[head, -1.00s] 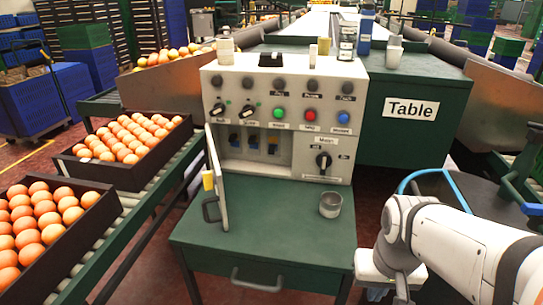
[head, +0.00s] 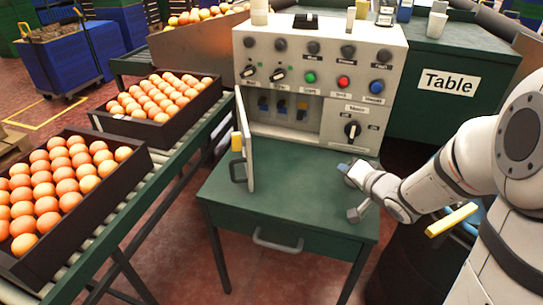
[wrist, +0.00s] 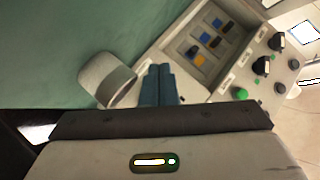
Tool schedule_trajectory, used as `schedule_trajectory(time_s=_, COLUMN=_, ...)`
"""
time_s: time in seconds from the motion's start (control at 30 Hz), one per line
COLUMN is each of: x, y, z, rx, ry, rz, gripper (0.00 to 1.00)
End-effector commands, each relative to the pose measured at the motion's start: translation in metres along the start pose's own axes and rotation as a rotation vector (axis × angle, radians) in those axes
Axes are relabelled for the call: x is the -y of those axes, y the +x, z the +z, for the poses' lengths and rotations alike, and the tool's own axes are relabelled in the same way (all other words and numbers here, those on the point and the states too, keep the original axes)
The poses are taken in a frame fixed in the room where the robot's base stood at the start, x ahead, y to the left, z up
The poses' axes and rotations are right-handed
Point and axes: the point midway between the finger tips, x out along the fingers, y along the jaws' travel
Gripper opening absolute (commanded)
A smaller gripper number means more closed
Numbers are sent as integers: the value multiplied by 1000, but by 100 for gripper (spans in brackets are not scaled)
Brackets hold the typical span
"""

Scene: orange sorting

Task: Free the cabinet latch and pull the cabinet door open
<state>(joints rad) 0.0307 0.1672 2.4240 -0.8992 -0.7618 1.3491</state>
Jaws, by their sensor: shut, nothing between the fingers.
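The cabinet door (head: 246,140) stands swung open, nearly edge-on, at the left of the grey control cabinet (head: 393,55). It has a dark handle (head: 238,171) and a yellow latch piece (head: 237,141) on its outer side. The open compartment (head: 302,104) shows blue and yellow switches, also visible in the wrist view (wrist: 205,45). My gripper (head: 345,168) is over the right part of the green table, well to the right of the door and not touching it. In the wrist view its fingers (wrist: 158,85) are together and empty.
Crates of oranges (head: 165,130) sit on the left conveyor. The table between door and gripper is clear.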

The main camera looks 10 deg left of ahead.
Motion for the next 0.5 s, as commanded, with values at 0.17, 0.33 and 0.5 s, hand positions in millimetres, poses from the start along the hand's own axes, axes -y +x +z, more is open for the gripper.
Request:
schedule_trajectory(time_s=0.17, x=39, y=8, z=39, rx=189, ry=255, rz=-325, gripper=0)
schedule_trajectory(time_s=0.33, x=62, y=-4, z=62, rx=366, ry=447, rz=-509, gripper=0)
schedule_trajectory(time_s=0.5, x=72, y=-10, z=71, rx=444, ry=525, rz=-575, gripper=0)
